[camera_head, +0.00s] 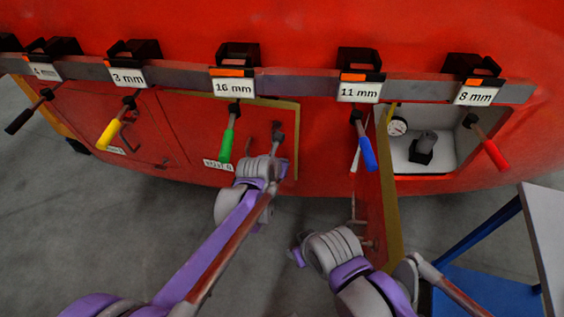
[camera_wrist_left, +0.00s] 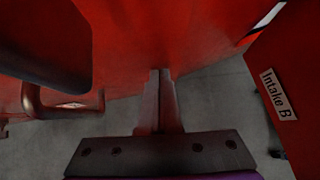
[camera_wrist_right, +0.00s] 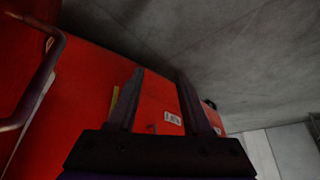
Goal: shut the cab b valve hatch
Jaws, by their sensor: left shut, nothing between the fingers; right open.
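The open hatch recess (camera_head: 425,150) is at the right of the red nosecone and shows a gauge (camera_head: 397,126) and a dark valve (camera_head: 424,145). Its red door (camera_head: 369,195) with a yellow edge stands swung outward at the recess's left side. My left gripper (camera_head: 270,172) is in front of the closed-looking middle panel, left of that door. In the left wrist view its fingers (camera_wrist_left: 160,75) are together and empty. My right gripper (camera_wrist_right: 158,74) is open and empty in the right wrist view, facing red panels.
A rail (camera_head: 284,83) holds several labelled hex tools with coloured handles, hanging in front of the hatches. A blue and white stand (camera_head: 490,240) is at the lower right. An "Intake B" label (camera_wrist_left: 278,94) shows on a panel. Grey floor is clear at left.

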